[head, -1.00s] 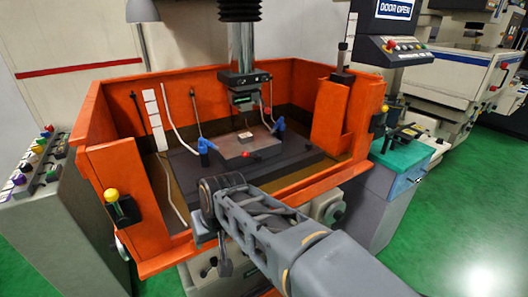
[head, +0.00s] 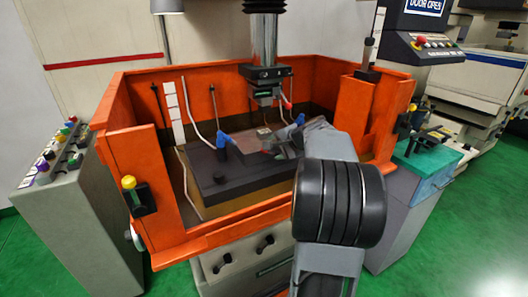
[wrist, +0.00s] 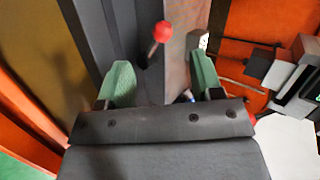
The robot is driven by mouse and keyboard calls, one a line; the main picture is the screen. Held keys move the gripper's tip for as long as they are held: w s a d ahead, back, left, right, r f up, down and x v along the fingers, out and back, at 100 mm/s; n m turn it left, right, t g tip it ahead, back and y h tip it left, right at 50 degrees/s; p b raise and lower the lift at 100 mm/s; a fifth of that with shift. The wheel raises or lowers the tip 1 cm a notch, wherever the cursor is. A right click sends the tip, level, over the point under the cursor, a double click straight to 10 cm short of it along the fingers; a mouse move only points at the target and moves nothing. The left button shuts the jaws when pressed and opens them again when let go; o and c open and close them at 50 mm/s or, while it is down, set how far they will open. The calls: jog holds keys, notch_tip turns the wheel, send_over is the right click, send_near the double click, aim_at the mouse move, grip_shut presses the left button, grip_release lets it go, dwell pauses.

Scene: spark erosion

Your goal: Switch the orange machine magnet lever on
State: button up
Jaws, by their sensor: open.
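The orange machine (head: 230,230) is an open-fronted orange tub with a dark block and a magnet plate inside. The magnet lever (wrist: 161,34) has a red ball knob on a short dark stem, beside the edge of the plate in the wrist view. My gripper (wrist: 162,78) is open, with one green finger on each side of the line to the knob. The knob lies ahead of the fingertips, not clasped. In the head view my arm reaches over the front wall into the tub and hides the lever.
Blue clamps (head: 222,146) stand on the dark block (head: 215,180). The spindle head (head: 264,75) hangs above the plate. The tub's front wall (head: 215,240) runs below my arm. A grey button console (head: 70,190) stands left, a teal-topped cabinet (head: 425,165) right.

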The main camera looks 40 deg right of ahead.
aim_at(270, 153)
jog(key=x, duration=0.8)
jog(key=shift+p, duration=0.3)
jog(key=shift+c, duration=0.4)
grip_shut()
